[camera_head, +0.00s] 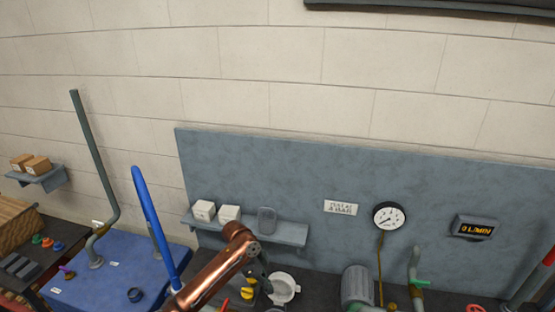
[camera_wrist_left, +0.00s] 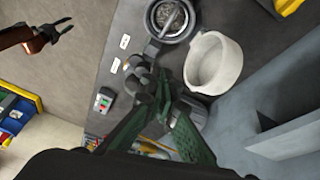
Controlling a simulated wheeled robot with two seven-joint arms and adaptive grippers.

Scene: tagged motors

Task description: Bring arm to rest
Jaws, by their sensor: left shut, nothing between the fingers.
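My left arm, copper coloured, comes up from the bottom of the head view, and its dark gripper (camera_head: 260,284) points down over the bench, partly hidden by the arm. In the left wrist view the left gripper (camera_wrist_left: 166,112) has green fingers that are shut with nothing held. Its tips lie in front of grey parts on the dark bench, and I cannot tell whether they touch. In the same view another copper arm with a small dark gripper (camera_wrist_left: 63,30) shows at the upper left. It is too small to tell its opening.
A white bowl (camera_wrist_left: 213,65) and a dark round dish (camera_wrist_left: 173,18) stand near the left fingers. A grey motor (camera_head: 357,287), a gauge (camera_head: 389,217) and a shelf (camera_head: 285,232) are to the right and behind. A blue bench (camera_head: 105,285) with a bent pipe is at left.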

